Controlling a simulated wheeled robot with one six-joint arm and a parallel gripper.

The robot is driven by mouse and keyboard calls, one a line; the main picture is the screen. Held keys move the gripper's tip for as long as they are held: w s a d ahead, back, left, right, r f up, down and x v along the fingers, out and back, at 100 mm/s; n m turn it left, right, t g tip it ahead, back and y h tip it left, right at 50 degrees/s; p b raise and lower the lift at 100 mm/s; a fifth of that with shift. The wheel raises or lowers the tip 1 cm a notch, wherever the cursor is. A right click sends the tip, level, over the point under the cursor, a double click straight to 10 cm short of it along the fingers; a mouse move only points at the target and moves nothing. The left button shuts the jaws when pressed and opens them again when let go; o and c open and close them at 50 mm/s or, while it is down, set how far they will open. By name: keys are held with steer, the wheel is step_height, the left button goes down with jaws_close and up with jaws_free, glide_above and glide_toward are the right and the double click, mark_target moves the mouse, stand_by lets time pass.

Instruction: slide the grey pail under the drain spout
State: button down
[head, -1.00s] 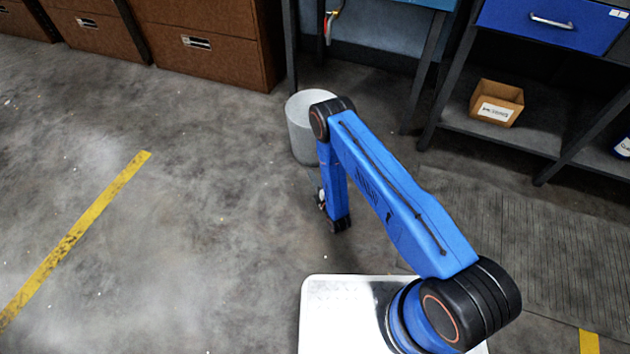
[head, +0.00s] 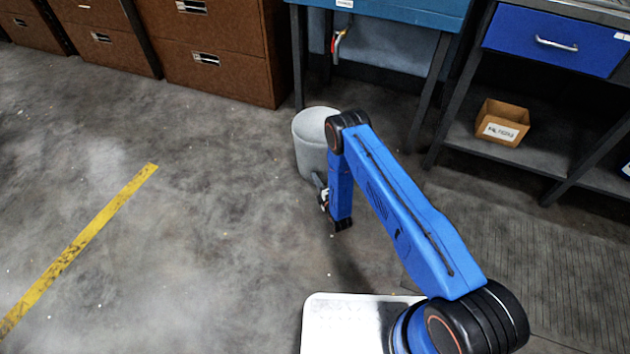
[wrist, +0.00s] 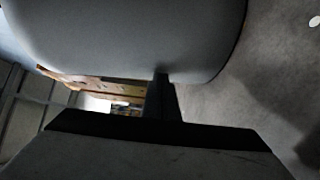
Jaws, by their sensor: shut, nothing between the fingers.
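The grey pail (head: 310,135) stands upright on the floor, in front of the teal bench. My blue arm hides part of its right side. The drain spout (head: 337,42), with a red and yellow part, hangs under the bench behind the pail, slightly right of it. The pail is on the near side of the spout, not under it. My gripper (head: 320,182) is low at the pail's near side, shut and empty. In the wrist view the pail (wrist: 140,35) fills the top, and the gripper's tip (wrist: 162,80) meets its lower edge, seemingly touching.
The teal bench (head: 390,18) has dark legs either side of the spout. Brown cabinets (head: 215,60) stand at the left. A shelf at the right holds a cardboard box (head: 502,122). The floor left of the pail is clear, with a yellow line (head: 80,245).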

steer(key=w+d, duration=0.2)
steer(key=w, duration=0.5)
steer(key=w+d, duration=0.2)
steer(key=w, duration=0.4)
steer(key=w+d, duration=0.2)
steer(key=w, duration=0.5)
steer(key=shift+w+d, duration=0.25)
steer(key=shift+w, duration=0.05)
